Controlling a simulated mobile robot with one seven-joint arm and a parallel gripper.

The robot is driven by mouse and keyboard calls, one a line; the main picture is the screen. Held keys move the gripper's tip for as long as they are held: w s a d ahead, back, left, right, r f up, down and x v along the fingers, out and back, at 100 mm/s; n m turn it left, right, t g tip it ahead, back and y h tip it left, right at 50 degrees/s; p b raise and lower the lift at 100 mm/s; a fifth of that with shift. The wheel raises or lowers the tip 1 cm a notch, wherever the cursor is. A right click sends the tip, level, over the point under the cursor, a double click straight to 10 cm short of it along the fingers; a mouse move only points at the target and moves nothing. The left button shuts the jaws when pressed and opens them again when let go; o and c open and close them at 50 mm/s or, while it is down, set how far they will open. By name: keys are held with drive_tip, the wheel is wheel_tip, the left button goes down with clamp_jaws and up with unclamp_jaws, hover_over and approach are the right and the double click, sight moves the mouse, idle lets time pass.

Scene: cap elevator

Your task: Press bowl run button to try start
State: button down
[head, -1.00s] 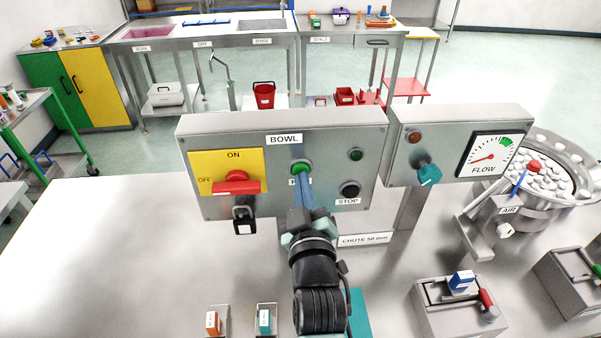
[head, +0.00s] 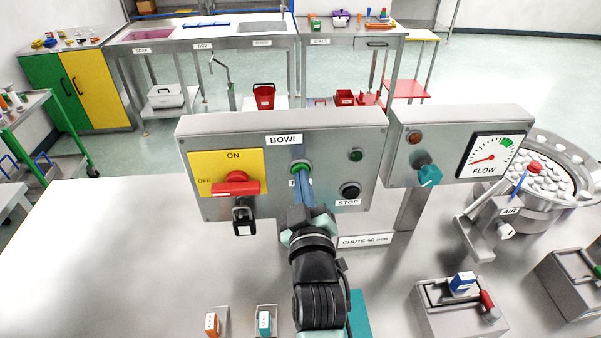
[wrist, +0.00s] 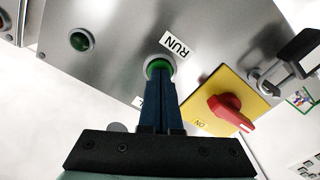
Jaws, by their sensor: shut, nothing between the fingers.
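The grey BOWL panel (head: 330,200) stands upright in the middle of the head view. Its green run button (head: 301,167) sits below the BOWL label, with the RUN label partly hidden by my fingers. My gripper (head: 302,178) is shut and empty, its blue fingertips at the button. In the wrist view the fingertips (wrist: 159,80) overlap the lower edge of the green button (wrist: 158,67); I cannot tell if it is pressed in. The dark green lamp (head: 356,154) looks unlit. The red rotary handle (head: 236,187) lies level on its yellow plate, toward OFF.
A black STOP button (head: 349,190) is right of my fingers. A black padlock (head: 244,222) hangs below the yellow plate. The FLOW box (head: 448,150) with a teal knob (head: 429,175) stands at right, before the bowl feeder (head: 540,185). The bench's left side is clear.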

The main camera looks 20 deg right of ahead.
drive_tip(key=shift+w+d, duration=0.1)
drive_tip(key=shift+w, duration=0.1)
drive_tip(key=shift+p+v, duration=0.65)
drive_tip(key=shift+v, duration=2.15)
drive_tip(key=w+a+r+m+t+y+b, duration=0.15)
drive_tip(key=a+r, duration=0.25)
drive_tip(key=r, duration=0.6)
drive_tip(key=a+r+n+t+y, duration=0.1)
drive_tip(key=a+r+t, duration=0.2)
drive_tip(key=r, duration=0.8)
drive_tip(key=s+a+r+t, duration=0.1)
drive_tip(key=s+a+r, duration=0.2)
drive_tip(key=r, duration=0.3)
drive_tip(key=s+a+r+m+t+y+b, duration=0.1)
drive_tip(key=s+a+r+t, duration=0.1)
drive_tip(key=s+r, duration=0.3)
drive_tip(key=s+a+r+m+t+y+b, duration=0.1)
drive_tip(key=s+a+r+t, duration=0.1)
drive_tip(key=s+r, duration=0.3)
wheel_tip(320, 180, up, 4)
drive_tip(key=shift+a+r, duration=0.1)
drive_tip(key=shift+a, duration=0.75)
